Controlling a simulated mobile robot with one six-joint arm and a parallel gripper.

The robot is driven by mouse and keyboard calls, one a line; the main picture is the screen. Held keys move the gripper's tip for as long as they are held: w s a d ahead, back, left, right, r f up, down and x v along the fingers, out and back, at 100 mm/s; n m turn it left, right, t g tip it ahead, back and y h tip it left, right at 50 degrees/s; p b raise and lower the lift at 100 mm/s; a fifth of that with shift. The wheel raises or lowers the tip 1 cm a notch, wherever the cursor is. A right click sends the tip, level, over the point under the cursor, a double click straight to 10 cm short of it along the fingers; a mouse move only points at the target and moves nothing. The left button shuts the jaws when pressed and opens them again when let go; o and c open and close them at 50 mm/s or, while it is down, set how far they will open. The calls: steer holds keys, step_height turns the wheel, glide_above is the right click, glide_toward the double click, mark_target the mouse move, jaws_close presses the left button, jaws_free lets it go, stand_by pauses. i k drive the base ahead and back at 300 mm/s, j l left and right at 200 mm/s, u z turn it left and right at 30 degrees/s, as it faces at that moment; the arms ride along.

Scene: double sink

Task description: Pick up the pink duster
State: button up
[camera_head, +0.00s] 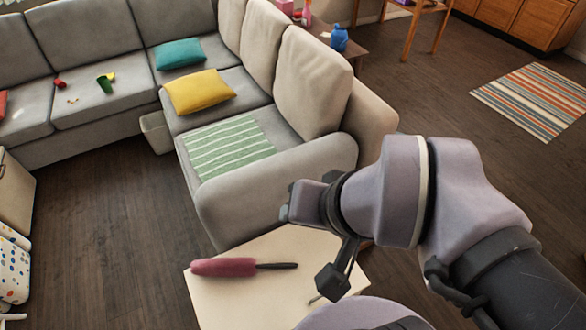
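The pink duster (223,267) lies flat on a pale tabletop (240,303) in the lower middle of the head view. Its fluffy pink head points left and its thin dark handle points right. My gripper (331,283) shows only in part, as dark pieces below my wrist, over the right side of the tabletop. It appears just right of the handle's end, with a gap between them in the picture. My arm hides the rest of it, so I cannot tell whether it is open or shut.
A grey sectional sofa (308,168) stands behind the tabletop, with a yellow pillow (198,91), a teal pillow (180,53) and a green striped cloth (229,149). Small items lie on its left seat. A striped rug (533,101) lies at upper right.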

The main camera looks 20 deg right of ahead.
mark_target(247, 266)
steer(key=j+z, duration=0.35)
steer(key=k+j+z, duration=0.1)
steer(key=z, duration=0.2)
steer(key=j, duration=0.1)
